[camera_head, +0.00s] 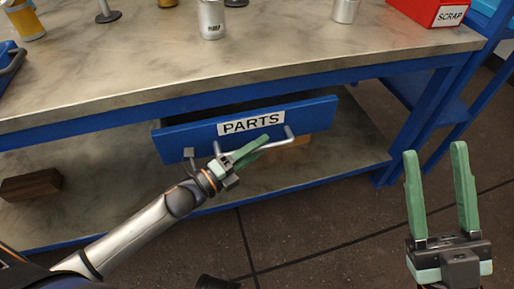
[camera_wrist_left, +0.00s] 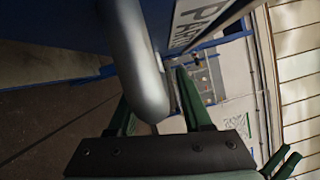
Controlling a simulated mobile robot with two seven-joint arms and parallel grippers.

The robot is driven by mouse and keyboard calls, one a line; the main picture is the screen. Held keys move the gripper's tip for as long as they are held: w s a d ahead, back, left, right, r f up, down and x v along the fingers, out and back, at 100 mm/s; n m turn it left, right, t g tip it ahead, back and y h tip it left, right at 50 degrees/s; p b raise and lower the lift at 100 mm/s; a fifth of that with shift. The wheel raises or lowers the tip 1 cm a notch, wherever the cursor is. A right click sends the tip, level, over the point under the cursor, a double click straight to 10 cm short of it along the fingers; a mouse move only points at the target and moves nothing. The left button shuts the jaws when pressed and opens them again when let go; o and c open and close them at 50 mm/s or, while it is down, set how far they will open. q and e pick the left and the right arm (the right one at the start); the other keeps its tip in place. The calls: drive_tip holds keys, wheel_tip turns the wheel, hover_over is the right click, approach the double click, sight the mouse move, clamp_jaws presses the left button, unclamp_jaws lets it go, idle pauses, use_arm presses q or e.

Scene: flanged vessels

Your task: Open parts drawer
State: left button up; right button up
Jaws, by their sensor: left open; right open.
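The parts drawer (camera_head: 180,142) has a blue front with a white PARTS label (camera_head: 251,123) and sits under the bench top. Its front stands out from the bench, with a dark gap above it, so it is partly open. A silver bar handle (camera_head: 289,133) runs along the front. My left gripper (camera_head: 262,144) is open at the handle, its green fingers overlapping the bar. In the left wrist view, the handle (camera_wrist_left: 140,75) lies large between the open fingers; contact cannot be told. My right gripper (camera_head: 435,148) is open and empty, away to the right.
The workbench top (camera_head: 130,68) carries a silver can (camera_head: 211,20), another can (camera_head: 345,10) and a red SCRAP bin (camera_head: 425,10). A brown block (camera_head: 30,186) lies on the lower shelf at left. The floor (camera_head: 320,225) in front is clear.

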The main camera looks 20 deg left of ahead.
use_arm(q)
clamp_jaws()
idle(0.3)
idle(1.1)
